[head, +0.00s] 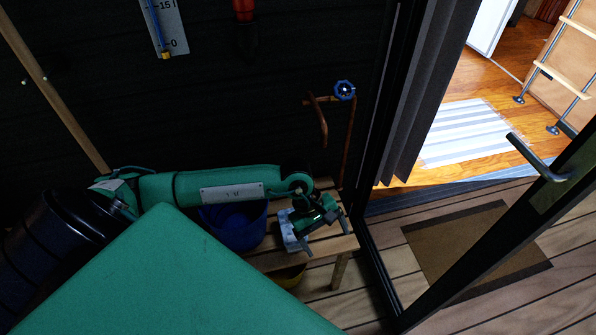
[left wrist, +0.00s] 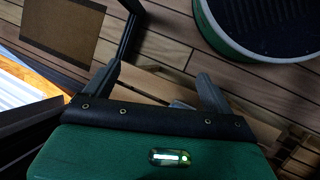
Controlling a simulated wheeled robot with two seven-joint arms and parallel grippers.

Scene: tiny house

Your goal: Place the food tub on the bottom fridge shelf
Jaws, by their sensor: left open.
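I do not see the food tub in either view. No fridge shelf can be made out. My left gripper (head: 318,236) is open in the head view, above a slatted wooden bench by the dark wall. Its two grey fingers stand well apart in the left wrist view (left wrist: 158,80), with nothing held between them. My right gripper is not in view.
A blue bucket (head: 235,230) and the wooden bench (head: 270,260) are close to my left arm. A blue-handled tap (head: 345,90) is on the wall. A glass door (head: 540,180) stands open at right. A doormat (head: 475,250) lies outside a bright room with a striped rug (head: 470,130).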

